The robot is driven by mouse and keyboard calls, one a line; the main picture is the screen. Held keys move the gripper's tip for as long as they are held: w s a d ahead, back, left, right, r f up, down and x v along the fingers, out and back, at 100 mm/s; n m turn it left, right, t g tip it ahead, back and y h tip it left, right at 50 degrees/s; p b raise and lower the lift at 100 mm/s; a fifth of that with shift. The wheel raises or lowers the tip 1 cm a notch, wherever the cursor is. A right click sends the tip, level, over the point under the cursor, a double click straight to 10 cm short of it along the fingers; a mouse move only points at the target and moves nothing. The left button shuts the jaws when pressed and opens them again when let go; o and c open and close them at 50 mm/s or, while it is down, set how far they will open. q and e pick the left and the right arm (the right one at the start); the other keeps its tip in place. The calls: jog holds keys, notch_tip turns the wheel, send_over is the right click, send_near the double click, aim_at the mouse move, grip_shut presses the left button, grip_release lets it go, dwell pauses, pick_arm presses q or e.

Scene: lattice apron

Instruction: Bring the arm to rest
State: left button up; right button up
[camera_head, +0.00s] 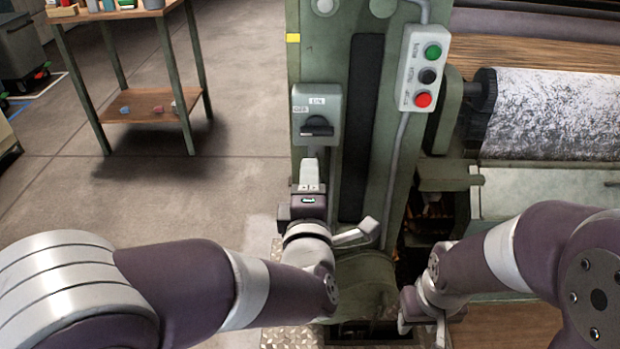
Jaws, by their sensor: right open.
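My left gripper (310,168) is in front of the green machine column, just below the grey switch box (301,104). Its pale fingers point up and away and look closed together, with nothing visible between them. The black handle (317,127) of the switch box lies level, a little above the fingertips, and I see a gap between them. My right gripper (418,318) is low in the picture, near the machine's base. It is open and partly cut off by the lower edge, and I see nothing in it.
A control box (422,68) with green, black and red buttons hangs on the column (305,60). A mottled roller (555,112) and a pale tray (545,190) are at the right. A workbench (140,100) stands back left. Bare floor (245,110) lies between it and the column.

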pick_arm(q)
jog(key=s+d+f+m+g+h, duration=0.2)
jog(key=s+f+m+g, duration=0.15)
jog(key=f+m, duration=0.3)
jog(key=s+d+f+m+g+h, duration=0.2)
jog(key=d+f+m+g+h, duration=0.1)
jog(key=f+m+g, duration=0.3)
jog(key=s+a+f+m+g+y, duration=0.3)
jog(key=s+a+g, duration=0.15)
jog(key=a, duration=0.55)
jog(key=s+a+f+m+g+y, duration=0.2)
jog(key=s+a+f+m+g, duration=0.3)
jog(key=a, duration=0.6)
notch_tip(320, 180, up, 34)
jog(key=a+n+t+p, duration=0.1)
jog(key=n+t+p, duration=0.1)
jog(key=p, duration=2.9)
jog(key=shift+a+f+p, duration=0.25)
jog(key=shift+p, duration=0.15)
